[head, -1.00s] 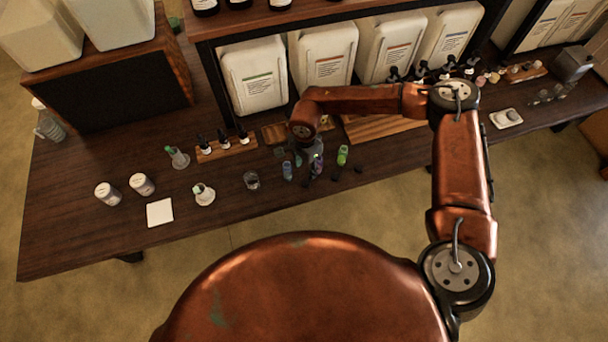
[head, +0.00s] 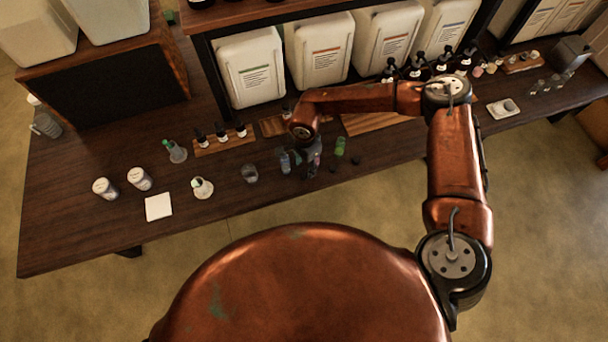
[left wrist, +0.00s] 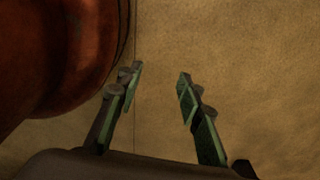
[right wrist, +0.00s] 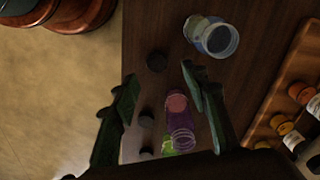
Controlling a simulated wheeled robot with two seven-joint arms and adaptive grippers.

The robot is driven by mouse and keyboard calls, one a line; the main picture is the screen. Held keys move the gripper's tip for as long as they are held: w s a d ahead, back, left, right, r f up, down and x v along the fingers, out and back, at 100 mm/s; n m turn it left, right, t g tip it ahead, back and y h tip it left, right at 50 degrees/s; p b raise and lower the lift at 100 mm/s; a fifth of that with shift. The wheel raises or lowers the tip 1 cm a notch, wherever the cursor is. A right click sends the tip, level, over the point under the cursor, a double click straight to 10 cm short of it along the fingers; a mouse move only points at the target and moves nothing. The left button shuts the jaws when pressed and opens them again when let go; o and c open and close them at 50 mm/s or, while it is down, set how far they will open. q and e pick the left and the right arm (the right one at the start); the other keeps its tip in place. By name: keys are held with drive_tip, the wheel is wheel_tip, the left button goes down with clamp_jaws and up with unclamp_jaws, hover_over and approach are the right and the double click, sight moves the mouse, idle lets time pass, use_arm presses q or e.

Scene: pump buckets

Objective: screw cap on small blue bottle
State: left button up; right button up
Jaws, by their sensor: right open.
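The small blue bottle (head: 285,162) stands uncapped on the table, left of my right gripper (head: 305,164). In the right wrist view the blue bottle (right wrist: 212,36) is beyond the right fingertip, apart from it. My right gripper (right wrist: 159,78) is open and empty. A black cap (right wrist: 156,62) lies on the table and shows between its fingertips; the height gap is unclear. Two more black caps (right wrist: 146,118) lie nearer. My left gripper (left wrist: 160,78) is open and empty over the floor, outside the head view.
A purple bottle (right wrist: 181,128) and a green bottle (head: 340,147) stand close to my right gripper. A glass (head: 250,173) is left of the blue bottle. Dropper bottles on a wooden rack (head: 226,146) and large white canisters (head: 252,70) are behind. The table's front edge is near.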

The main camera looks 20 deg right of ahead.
sight(305, 174)
drive_tip(key=f, duration=0.4)
drive_tip(key=shift+s+f, duration=0.15)
drive_tip(key=shift+s, duration=0.05)
drive_tip(key=c, duration=0.8)
